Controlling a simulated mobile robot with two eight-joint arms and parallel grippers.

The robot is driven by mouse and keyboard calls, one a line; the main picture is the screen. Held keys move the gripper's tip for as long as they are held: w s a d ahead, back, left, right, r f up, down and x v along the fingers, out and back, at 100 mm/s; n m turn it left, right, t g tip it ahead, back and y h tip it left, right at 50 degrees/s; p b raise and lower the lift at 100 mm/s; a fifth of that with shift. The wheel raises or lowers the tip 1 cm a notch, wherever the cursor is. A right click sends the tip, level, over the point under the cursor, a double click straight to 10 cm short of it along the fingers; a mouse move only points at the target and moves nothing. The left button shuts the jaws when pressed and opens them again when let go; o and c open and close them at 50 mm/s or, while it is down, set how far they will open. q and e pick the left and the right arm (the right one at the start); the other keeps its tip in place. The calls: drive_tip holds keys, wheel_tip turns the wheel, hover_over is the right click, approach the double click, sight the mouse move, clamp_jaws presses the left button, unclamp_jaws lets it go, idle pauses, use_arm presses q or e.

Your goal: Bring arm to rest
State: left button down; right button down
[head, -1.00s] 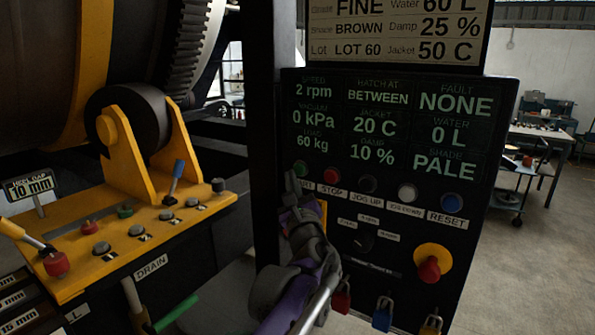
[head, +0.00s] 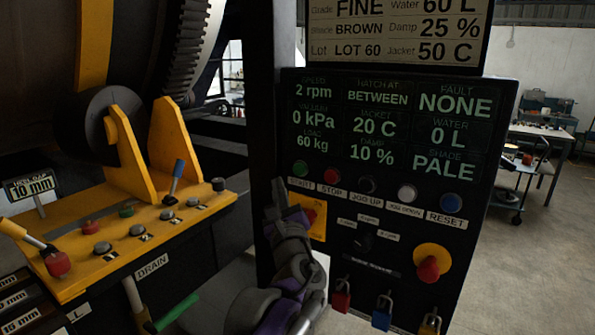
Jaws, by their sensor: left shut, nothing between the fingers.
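My left gripper (head: 277,194) is in the head view, in front of the left edge of the black control panel (head: 405,245). Its fingers point up and look closed, with nothing held. The fingertips are to the lower left of the green button (head: 299,169) and the red button (head: 332,176), apart from them in the picture. My left arm comes up from the bottom of the view. My right gripper does not show.
The panel also has a red emergency knob (head: 429,267) and several hanging padlocks (head: 341,295). A yellow console (head: 112,250) with levers stands at left under the large drum (head: 40,80).

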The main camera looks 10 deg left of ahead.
use_arm(q)
drive_tip(key=s+a+f+n+g, duration=0.5)
drive_tip(key=s+f+n, duration=0.3)
drive_tip(key=f, duration=0.2)
drive_tip(key=s+a+f+n+g, duration=0.4)
drive_tip(key=s+a+f+n, duration=0.25)
drive_tip(key=f, duration=0.25)
drive_tip(key=s+d+f+n+g+h, duration=0.2)
drive_tip(key=s+d+f+n+h, duration=0.2)
drive_tip(key=s+f, duration=0.4)
drive_tip(key=s+d+f+n+g+h, duration=0.2)
drive_tip(key=s+d+f+n+h, duration=0.2)
drive_tip(key=s+d+f+n, duration=0.3)
wheel_tip(320, 180, down, 4)
drive_tip(key=shift+s+g, duration=0.4)
drive_tip(key=shift+s, duration=0.6)
